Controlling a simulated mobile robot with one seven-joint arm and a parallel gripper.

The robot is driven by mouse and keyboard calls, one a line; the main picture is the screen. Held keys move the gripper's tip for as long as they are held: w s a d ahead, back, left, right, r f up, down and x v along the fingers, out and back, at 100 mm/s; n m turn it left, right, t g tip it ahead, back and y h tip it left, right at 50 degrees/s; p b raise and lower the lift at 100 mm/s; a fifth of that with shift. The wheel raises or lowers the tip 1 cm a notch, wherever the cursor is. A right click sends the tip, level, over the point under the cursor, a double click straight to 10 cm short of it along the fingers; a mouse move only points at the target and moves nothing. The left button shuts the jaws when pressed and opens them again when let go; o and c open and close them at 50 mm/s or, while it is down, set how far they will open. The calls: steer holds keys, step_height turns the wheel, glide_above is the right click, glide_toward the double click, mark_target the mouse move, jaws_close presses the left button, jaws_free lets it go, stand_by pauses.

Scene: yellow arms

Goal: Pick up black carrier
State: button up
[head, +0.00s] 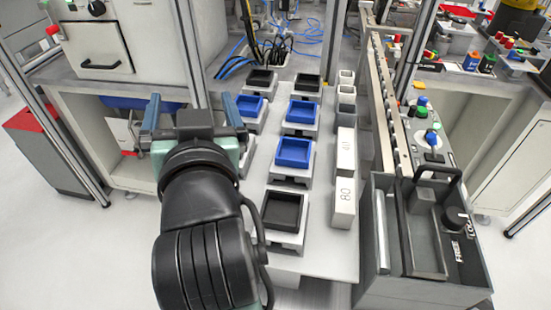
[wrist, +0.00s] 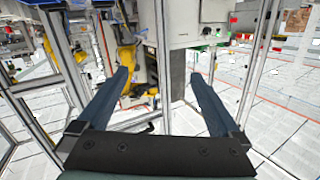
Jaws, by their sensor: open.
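Several square trays sit on grey blocks on the white table (head: 335,262) in the head view. The nearest black carrier (head: 282,211) is at the front of the row. Two more black carriers stand at the back, one at left (head: 260,80) and one at right (head: 307,84). My gripper (head: 192,106) is left of the trays, with its two blue fingers spread wide and pointing away. In the wrist view my gripper (wrist: 161,77) is open with nothing between the fingers. No carrier shows there. My arm hides part of the table's left side.
Blue carriers (head: 294,153) stand among the black ones. White boxes (head: 344,190) line their right side. A dark grey caddy with a handle (head: 425,240) stands at the right front. A cabinet (head: 95,45) stands at the back left, and blue cables lie behind the trays.

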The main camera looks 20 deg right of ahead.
steer(key=d+g+p, duration=0.1)
steer(key=g+p, duration=0.2)
steer(key=p, duration=0.2)
steer(key=m+g+p, duration=0.3)
steer(key=g+p, duration=0.7)
steer(key=p, duration=1.4)
glide_toward(283, 211)
steer(key=x, duration=0.3)
steer(key=shift+w+a+f+p, duration=0.1)
steer(key=shift+w+a+p, duration=0.05)
steer(key=shift+w+p, duration=0.2)
steer(key=shift+h, duration=0.3)
steer(key=shift+s+p+x, duration=0.15)
steer(key=shift+p+x, duration=0.3)
steer(key=shift+x, duration=0.9)
steer(key=shift+s+p+x, duration=0.15)
steer(key=shift+p+x, duration=0.25)
steer(key=shift+x, duration=0.95)
steer(key=shift+f, duration=0.1)
